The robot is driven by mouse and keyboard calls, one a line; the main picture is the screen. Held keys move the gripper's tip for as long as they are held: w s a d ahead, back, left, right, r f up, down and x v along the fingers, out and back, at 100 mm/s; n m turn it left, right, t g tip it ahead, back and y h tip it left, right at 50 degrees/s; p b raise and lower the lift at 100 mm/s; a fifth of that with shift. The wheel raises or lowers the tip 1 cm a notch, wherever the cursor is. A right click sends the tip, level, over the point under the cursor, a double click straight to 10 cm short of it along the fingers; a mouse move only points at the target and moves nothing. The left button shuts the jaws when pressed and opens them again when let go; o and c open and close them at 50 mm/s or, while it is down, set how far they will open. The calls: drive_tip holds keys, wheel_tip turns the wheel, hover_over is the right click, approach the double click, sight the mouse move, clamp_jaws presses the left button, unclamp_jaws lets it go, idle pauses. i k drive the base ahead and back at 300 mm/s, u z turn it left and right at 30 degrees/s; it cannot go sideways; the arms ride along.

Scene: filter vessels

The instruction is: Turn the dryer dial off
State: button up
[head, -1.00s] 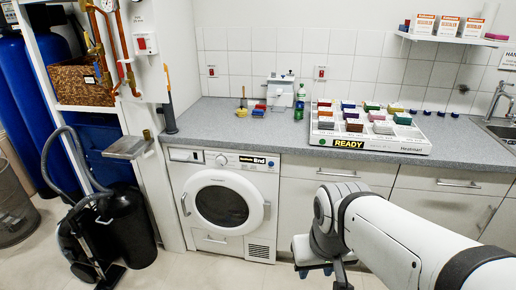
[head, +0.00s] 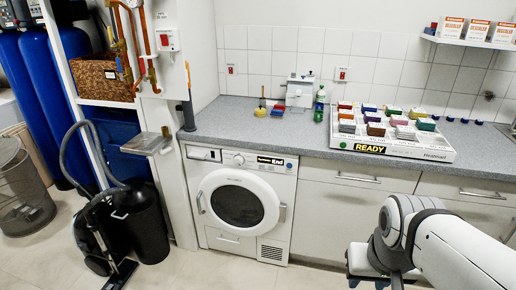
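The white dryer (head: 215,240) stands under the grey counter, left of centre in the head view, with its round dark-glass door shut. Its dial (head: 239,160) is a small round knob on the top panel, left of a black label reading "End" (head: 271,161). The dial's setting is too small to read. My arm comes in from the lower right, and my gripper (head: 392,284) is at the bottom edge, to the right of the dryer and apart from it. Its fingers are mostly cut off by the frame, so I cannot tell if they are open.
A vacuum cleaner (head: 98,235) and a black bin (head: 143,225) stand left of the dryer. A tray marked "READY" (head: 425,153) with several coloured blocks sits on the counter. The floor before the dryer is clear.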

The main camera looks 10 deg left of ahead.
sight(238, 160)
drive_tip(key=u, duration=0.05)
drive_tip(key=i, duration=0.95)
drive_tip(key=z, duration=0.1)
